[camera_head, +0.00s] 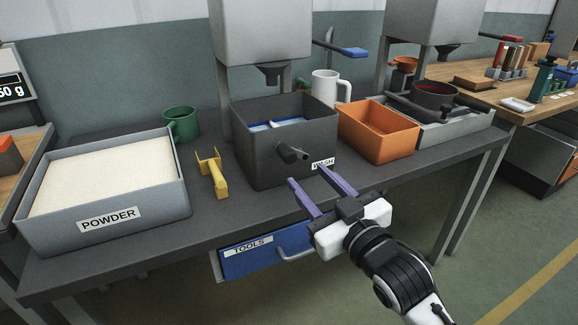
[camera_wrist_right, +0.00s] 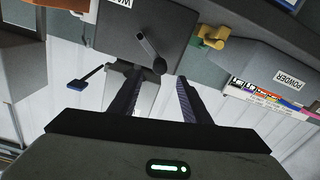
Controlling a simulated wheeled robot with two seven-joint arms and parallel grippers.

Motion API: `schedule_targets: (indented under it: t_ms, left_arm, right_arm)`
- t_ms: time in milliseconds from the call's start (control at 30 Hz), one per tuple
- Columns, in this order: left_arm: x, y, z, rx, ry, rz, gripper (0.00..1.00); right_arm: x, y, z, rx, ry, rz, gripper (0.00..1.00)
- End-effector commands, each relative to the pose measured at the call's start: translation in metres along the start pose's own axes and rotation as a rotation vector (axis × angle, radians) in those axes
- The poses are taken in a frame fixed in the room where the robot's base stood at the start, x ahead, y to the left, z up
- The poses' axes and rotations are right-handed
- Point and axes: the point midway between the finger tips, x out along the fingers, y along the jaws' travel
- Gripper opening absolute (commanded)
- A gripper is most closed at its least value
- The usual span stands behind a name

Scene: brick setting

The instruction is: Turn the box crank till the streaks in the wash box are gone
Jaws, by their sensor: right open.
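The dark grey wash box (camera_head: 262,160) stands in the middle of the bench, with a WASH label on its front. Blue liquid with a pale streak (camera_head: 272,124) shows inside it, partly hidden by the walls. The dark crank (camera_head: 291,152) sticks out of the box's front. My right gripper (camera_head: 306,180) is open and empty in front of the box, just below and apart from the crank. In the right wrist view the box (camera_wrist_right: 118,38) and the crank (camera_wrist_right: 150,48) lie beyond the open fingers (camera_wrist_right: 160,78). My left gripper is not in view.
A grey POWDER tray (camera_head: 170,203) and a yellow scoop-like tool (camera_head: 215,177) are left of the box. A green mug (camera_head: 181,124) stands behind. A blue TOOLS drawer (camera_head: 265,262) is below.

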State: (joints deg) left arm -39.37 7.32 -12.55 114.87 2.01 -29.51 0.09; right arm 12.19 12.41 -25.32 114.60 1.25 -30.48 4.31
Motion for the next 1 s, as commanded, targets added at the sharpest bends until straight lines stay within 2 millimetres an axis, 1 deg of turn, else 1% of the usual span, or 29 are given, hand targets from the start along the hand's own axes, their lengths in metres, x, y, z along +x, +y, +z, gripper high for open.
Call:
schedule_targets:
  t_ms: [167, 400, 533, 700, 1000]
  left_arm:
    - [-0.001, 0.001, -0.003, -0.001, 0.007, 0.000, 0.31]
    - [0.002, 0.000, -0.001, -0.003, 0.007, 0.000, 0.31]
    - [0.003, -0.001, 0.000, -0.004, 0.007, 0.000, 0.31]
    - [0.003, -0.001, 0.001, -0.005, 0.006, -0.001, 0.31]
    - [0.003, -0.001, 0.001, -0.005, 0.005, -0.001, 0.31]
  right_arm:
    - [0.022, 0.000, -0.003, 0.010, 0.003, 0.000, 0.43]
    - [0.068, 0.000, -0.002, 0.007, 0.001, 0.000, 0.43]
    - [0.086, 0.000, -0.002, 0.006, 0.002, 0.000, 0.43]
    - [0.099, 0.000, -0.002, 0.005, 0.001, -0.001, 0.43]
    - [0.101, 0.000, -0.001, 0.005, 0.000, -0.001, 0.43]
